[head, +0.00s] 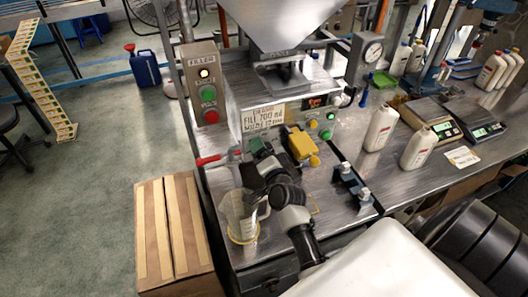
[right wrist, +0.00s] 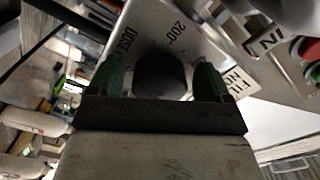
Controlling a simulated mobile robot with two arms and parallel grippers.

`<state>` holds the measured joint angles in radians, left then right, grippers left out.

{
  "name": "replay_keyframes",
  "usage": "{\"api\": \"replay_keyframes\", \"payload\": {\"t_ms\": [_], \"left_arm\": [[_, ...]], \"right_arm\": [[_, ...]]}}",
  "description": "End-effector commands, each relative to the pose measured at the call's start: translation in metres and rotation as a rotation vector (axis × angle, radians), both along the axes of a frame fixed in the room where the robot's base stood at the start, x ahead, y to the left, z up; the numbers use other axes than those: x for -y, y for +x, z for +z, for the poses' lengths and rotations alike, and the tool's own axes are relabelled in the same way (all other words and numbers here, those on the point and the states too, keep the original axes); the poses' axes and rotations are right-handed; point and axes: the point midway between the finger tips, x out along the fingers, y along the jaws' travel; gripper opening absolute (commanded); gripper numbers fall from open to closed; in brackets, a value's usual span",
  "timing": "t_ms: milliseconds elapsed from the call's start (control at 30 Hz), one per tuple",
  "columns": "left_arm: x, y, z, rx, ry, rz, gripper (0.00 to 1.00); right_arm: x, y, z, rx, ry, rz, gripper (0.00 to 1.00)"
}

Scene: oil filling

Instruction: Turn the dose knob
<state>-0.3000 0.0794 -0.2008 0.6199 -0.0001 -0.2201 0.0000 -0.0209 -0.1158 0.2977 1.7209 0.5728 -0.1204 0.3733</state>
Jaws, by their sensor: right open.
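The dose knob (right wrist: 160,76) is a dark round knob on the metal filler panel, with "DOSE" and "200" printed beside it in the right wrist view. My right gripper (right wrist: 159,82) is open, with one green finger on each side of the knob. I cannot tell whether the fingers touch it. In the head view my right gripper (head: 258,148) is at the front of the filling machine (head: 235,95) and hides the knob. The panel above reads "FILL 700 ml" (head: 262,117). My left gripper is not in view.
A clear beaker (head: 240,215) stands below my right arm, and a red-handled lever (head: 210,160) is to its upper left. White bottles (head: 381,128) and scales (head: 428,117) stand farther right.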

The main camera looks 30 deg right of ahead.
Motion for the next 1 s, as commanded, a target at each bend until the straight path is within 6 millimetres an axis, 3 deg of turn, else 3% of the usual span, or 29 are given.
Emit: {"api": "replay_keyframes", "payload": {"t_ms": [267,700,1000], "left_arm": [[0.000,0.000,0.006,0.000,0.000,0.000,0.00],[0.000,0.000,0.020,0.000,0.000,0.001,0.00],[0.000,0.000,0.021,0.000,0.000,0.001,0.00]], "right_arm": [[-0.004,-0.015,0.000,-0.004,0.000,0.000,0.80],[-0.022,-0.094,0.000,-0.003,0.000,0.001,0.80],[-0.026,-0.105,0.000,0.000,0.001,0.000,0.80]]}}
